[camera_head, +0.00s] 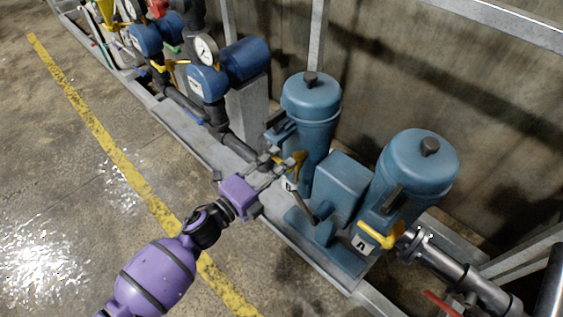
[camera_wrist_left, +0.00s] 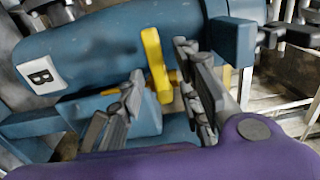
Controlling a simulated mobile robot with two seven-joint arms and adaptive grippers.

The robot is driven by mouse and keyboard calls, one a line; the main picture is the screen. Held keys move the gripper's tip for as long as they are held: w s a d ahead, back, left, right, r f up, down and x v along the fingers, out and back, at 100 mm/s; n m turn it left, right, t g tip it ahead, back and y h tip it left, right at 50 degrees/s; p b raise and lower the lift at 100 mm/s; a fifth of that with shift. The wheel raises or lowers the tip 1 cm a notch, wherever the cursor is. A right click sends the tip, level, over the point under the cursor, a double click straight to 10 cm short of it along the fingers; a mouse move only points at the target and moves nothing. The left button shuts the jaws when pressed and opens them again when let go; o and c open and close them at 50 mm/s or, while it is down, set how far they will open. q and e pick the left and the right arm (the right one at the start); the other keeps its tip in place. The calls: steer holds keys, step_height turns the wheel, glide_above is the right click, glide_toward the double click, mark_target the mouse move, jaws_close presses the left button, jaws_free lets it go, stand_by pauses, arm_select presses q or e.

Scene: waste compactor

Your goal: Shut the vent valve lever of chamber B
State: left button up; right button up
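The blue chamber (camera_head: 312,112) beside my left gripper fills much of the left wrist view (camera_wrist_left: 110,45). Its white label (camera_wrist_left: 40,75) looks like a B on its side. Its yellow vent lever (camera_head: 299,161) also shows in the left wrist view (camera_wrist_left: 155,62), upright in the picture. My left gripper (camera_head: 284,163) is open, with one finger on each side of the lever. The right finger looks closer to it; contact cannot be told. A second blue chamber (camera_head: 411,170) to the right has its own yellow lever (camera_head: 380,236). My right gripper is not in view.
A blue box-shaped unit (camera_head: 342,182) stands between the chambers, with a dark handle (camera_head: 304,206) in front. Gauges (camera_head: 207,50) and blue housings line the skid at the back left. A pipe with a red lever (camera_head: 440,303) is at the lower right. The floor at left is clear.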

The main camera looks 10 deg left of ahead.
arm_select(q)
steer(key=v, duration=1)
steer(key=shift+s, duration=0.15)
steer(key=shift+a, duration=0.1)
